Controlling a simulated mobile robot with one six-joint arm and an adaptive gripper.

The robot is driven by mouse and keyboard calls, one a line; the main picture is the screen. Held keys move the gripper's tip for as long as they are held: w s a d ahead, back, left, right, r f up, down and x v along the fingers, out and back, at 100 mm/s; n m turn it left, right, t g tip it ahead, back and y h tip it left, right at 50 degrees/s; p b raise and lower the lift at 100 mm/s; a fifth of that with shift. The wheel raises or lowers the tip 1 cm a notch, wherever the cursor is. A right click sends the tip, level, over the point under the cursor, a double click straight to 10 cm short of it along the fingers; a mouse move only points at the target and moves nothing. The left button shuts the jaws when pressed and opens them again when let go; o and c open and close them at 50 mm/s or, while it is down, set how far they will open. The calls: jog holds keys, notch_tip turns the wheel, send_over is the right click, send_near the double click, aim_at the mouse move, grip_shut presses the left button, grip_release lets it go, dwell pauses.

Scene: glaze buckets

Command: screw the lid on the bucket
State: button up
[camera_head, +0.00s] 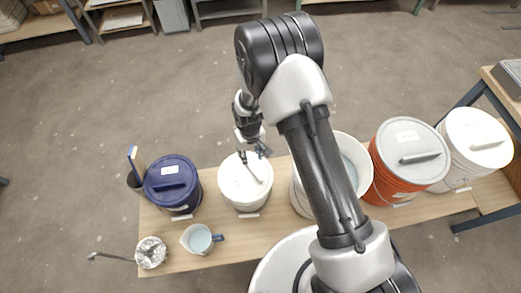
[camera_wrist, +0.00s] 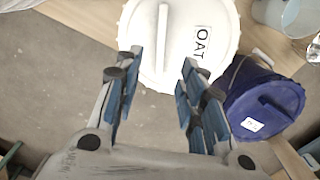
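A white bucket (camera_head: 246,205) stands near the middle of the bench. A round white lid (camera_head: 235,178) with a raised bar handle (camera_head: 258,172) lies on its top; I cannot tell how tightly it sits. In the wrist view the lid (camera_wrist: 205,18) reads "OAT". Its bar handle (camera_wrist: 162,38) shows between my fingertips. My gripper (camera_head: 256,154) is open, at the far edge of the lid. In the wrist view its fingers (camera_wrist: 162,58) are apart on either side of the handle; I cannot tell whether they reach down around it.
An open pale bucket (camera_head: 352,160) is partly behind my arm. An orange bucket (camera_head: 385,185) and another white bucket (camera_head: 478,145) stand right.

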aim_at(252, 169)
jog(key=shift+s+f+n+b, duration=0.1)
jog(key=shift+f+n+b, duration=0.4)
jog(key=shift+f+b, duration=1.95)
jog(key=shift+f+n+b, duration=0.5)
jog(key=shift+f+b, duration=1.05)
jog(key=shift+f, duration=1.8)
grip_shut()
jog(key=shift+s, duration=0.1)
